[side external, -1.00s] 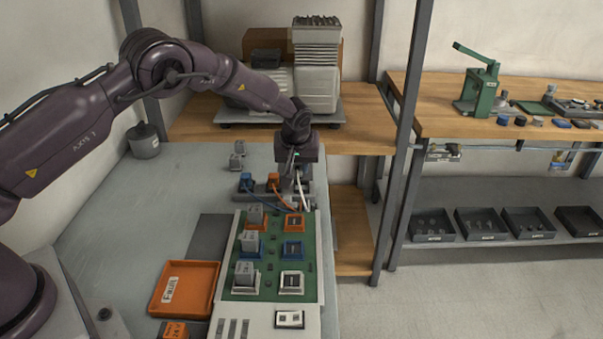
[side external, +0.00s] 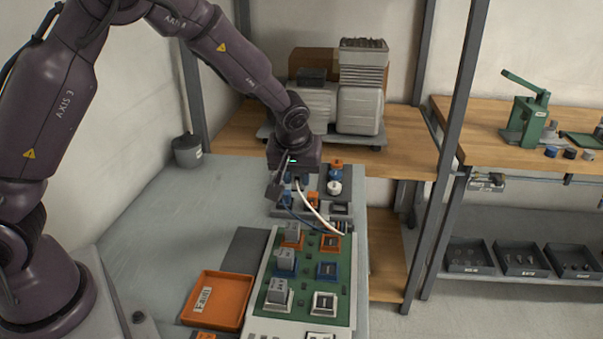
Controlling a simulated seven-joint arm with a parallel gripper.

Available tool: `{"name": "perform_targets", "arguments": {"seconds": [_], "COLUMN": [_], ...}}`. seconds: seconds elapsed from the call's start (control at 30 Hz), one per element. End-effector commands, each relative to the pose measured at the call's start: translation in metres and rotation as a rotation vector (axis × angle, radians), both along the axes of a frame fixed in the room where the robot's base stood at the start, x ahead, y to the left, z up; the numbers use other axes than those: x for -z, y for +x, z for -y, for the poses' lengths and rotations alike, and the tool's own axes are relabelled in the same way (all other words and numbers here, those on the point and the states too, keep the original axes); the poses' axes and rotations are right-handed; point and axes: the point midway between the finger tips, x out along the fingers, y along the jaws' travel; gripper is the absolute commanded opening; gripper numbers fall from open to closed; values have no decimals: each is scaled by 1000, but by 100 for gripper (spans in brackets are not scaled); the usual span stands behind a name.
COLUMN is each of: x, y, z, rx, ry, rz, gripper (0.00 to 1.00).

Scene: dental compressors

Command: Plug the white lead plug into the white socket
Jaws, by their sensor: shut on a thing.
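My gripper (side external: 284,186) is at the back of the bench, pointing down above the lead holder and shut on the white lead plug. The plug is mostly hidden by the fingers. Its white lead (side external: 316,214) curves from the gripper down to the right, toward the back right of the green board (side external: 304,283). A white-framed square fitting with a dark centre, apparently the white socket (side external: 323,304), is at the board's front right, well away from the gripper.
An orange plug (side external: 313,199) stands in the holder (side external: 341,209); a blue one beside it is partly hidden. Small orange, blue and white round parts (side external: 335,188) stand behind. Grey blocks (side external: 277,292) line the board's left. An orange tray (side external: 217,299) lies left; the bench's left is clear.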

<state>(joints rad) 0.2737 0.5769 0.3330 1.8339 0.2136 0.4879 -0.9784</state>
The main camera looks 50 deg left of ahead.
Motion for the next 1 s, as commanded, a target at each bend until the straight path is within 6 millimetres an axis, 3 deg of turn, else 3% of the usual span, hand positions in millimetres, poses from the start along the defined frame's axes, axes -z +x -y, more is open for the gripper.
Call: {"name": "perform_targets", "arguments": {"seconds": [0.27, 0.8, 1.0], "x": [1, 1, 1], "y": [1, 2, 1], "z": [1, -1, 0], "rx": [-93, -1248, -1545], "ry": [3, 3, 0], "rz": [-2, 1, -1], "gripper": [4, 4, 4]}}
